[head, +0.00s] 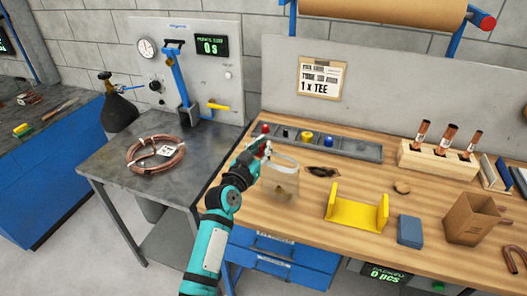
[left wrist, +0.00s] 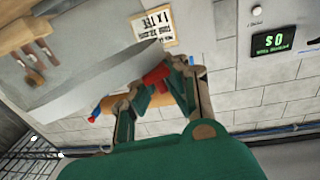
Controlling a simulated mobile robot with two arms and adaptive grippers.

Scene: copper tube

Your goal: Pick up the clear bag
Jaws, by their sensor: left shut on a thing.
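The clear bag (head: 281,180) hangs upright over the left part of the wooden bench. My left gripper (head: 262,150) is shut on its upper left edge. Whether the bag's bottom touches the bench I cannot tell. A brownish patch shows through its lower part. In the left wrist view the bag (left wrist: 90,78) is a pale grey sheet running up to my left gripper (left wrist: 155,84), with a small red piece by the fingertips. My right gripper is not in view.
A grey parts tray (head: 370,151) lies behind the bag. A yellow stand (head: 357,213), blue block (head: 410,231) and cardboard box (head: 470,219) stand to its right. A wooden rack (head: 436,160) holds copper tubes. A copper coil (head: 156,153) lies on the left table.

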